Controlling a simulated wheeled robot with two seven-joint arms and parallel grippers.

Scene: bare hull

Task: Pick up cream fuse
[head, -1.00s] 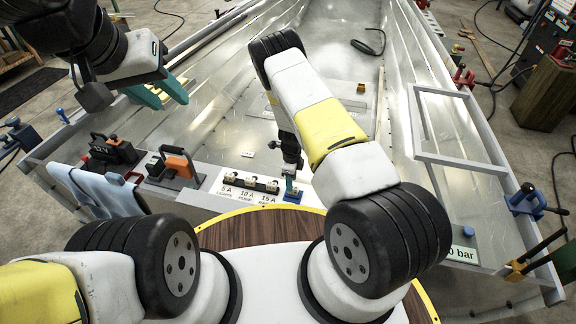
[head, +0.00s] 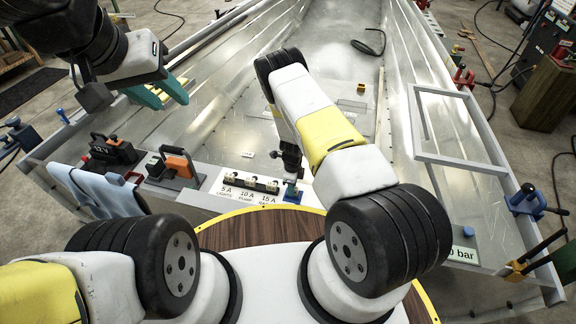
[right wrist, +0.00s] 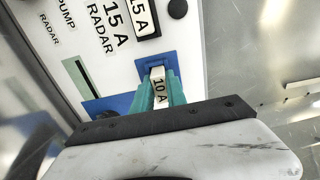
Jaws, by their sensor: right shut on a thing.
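The cream fuse (right wrist: 159,86), labelled 10 A, is between the teal fingers of my right gripper (right wrist: 160,92) in the right wrist view. My right gripper is shut on it, over a blue tray (right wrist: 151,60). I cannot tell whether the fuse still touches the tray. In the head view my right gripper (head: 291,186) points down at the blue tray (head: 297,197), and the fuse is too small to make out there. My left gripper (head: 162,93) is open and empty, high at the upper left, away from the fuses.
A white panel (head: 226,206) with several fuse holders, labelled 5 A, 10 A and 15 A, lies left of the tray. The hull floor beyond is mostly clear.

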